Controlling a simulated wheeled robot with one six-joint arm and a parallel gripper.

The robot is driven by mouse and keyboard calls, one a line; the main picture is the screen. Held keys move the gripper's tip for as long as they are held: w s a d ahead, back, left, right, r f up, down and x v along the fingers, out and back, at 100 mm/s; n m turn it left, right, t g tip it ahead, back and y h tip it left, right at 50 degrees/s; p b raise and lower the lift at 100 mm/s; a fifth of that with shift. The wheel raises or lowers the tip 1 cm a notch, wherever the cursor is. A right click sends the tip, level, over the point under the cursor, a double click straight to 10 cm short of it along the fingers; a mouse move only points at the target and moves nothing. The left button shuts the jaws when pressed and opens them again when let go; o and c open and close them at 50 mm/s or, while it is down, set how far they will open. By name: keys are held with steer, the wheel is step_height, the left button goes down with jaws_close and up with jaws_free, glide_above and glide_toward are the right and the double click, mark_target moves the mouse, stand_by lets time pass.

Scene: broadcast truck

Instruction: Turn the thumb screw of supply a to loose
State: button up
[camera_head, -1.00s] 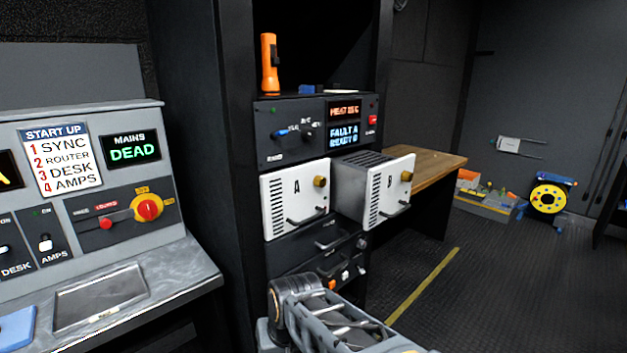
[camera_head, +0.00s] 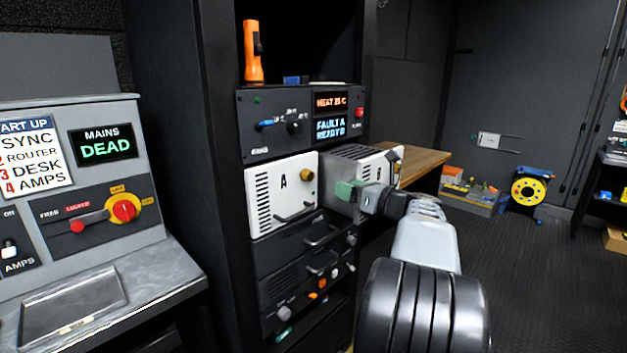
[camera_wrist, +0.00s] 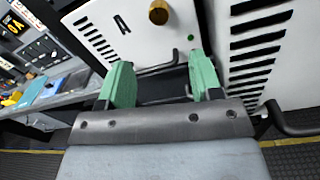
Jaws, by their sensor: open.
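Supply A (camera_head: 283,190) is a white-fronted module in the rack, with vent slots, the letter A and a handle (camera_head: 293,217). Its brass thumb screw (camera_head: 306,175) sits at the upper right of its front. In the wrist view the thumb screw (camera_wrist: 158,12) is at the top edge, above the handle (camera_wrist: 160,67). My gripper (camera_head: 350,190) has green fingers, in front of supply B's side and to the right of the thumb screw. In the wrist view my gripper (camera_wrist: 163,82) is open and empty, pointing below the screw and apart from it.
Supply B (camera_head: 345,170) sticks out of the rack to the right of supply A, close beside my gripper. An orange torch (camera_head: 252,52) stands on the rack's upper unit. A wooden bench (camera_head: 425,160) is behind at right.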

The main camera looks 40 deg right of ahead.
mark_target(311, 177)
steer(key=x, duration=1.2)
steer(key=shift+a, duration=0.15)
steer(key=c, duration=0.9)
